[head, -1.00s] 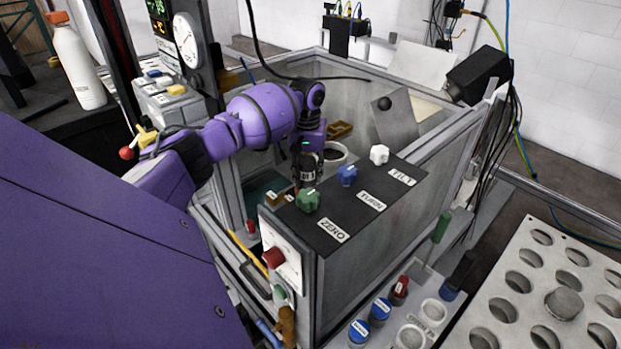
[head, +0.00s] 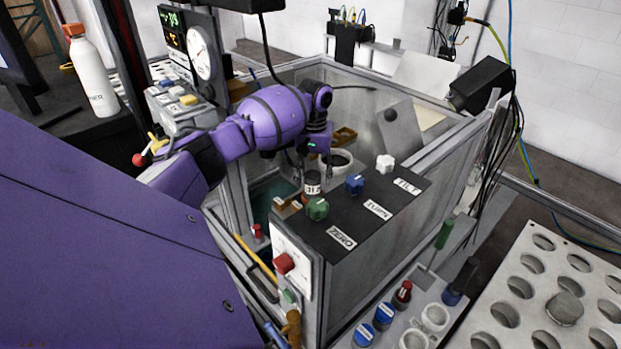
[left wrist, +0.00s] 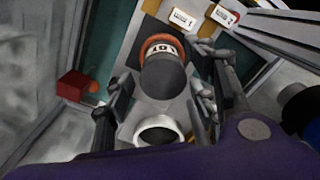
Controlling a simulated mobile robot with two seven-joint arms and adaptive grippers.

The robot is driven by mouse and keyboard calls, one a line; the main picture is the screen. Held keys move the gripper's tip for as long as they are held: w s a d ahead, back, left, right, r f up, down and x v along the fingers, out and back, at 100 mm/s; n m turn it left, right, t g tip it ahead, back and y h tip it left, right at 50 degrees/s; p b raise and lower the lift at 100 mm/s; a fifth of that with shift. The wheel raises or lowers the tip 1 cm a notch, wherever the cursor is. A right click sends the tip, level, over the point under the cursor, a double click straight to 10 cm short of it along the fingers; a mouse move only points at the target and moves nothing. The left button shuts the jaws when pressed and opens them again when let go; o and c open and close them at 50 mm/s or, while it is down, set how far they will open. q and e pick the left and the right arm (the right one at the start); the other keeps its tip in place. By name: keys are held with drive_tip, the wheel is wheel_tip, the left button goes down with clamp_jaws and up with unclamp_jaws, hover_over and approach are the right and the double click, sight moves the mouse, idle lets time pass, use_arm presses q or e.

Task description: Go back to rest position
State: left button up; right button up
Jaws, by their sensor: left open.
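My left gripper (head: 303,158) hangs over the inside of the grey box (head: 345,100), at the end of my purple arm. In the left wrist view its two fingers (left wrist: 160,105) are apart with nothing gripped. A dark-capped jar with a white label (head: 312,184) stands below the gripper, behind the control panel. It also shows in the left wrist view (left wrist: 165,72), upright in an orange ring, beyond and between the fingers. A pale round cup (left wrist: 158,131) is nearer the camera. My right gripper is not in view.
The panel (head: 350,228) carries green (head: 316,208), blue (head: 355,184) and white (head: 385,162) knobs beside my left gripper. A black camera-like unit (head: 482,80) overhangs the box's right rim. A holed rack (head: 515,290) stands at front right. A white bottle (head: 92,75) stands at left.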

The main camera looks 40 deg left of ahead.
use_arm(q)
wheel_tip(320, 180, up, 4)
drive_tip(key=shift+w+r+p, duration=0.1)
drive_tip(key=shift+r+p, duration=0.1)
drive_tip(key=shift+p, duration=0.5)
drive_tip(key=shift+f, duration=0.25)
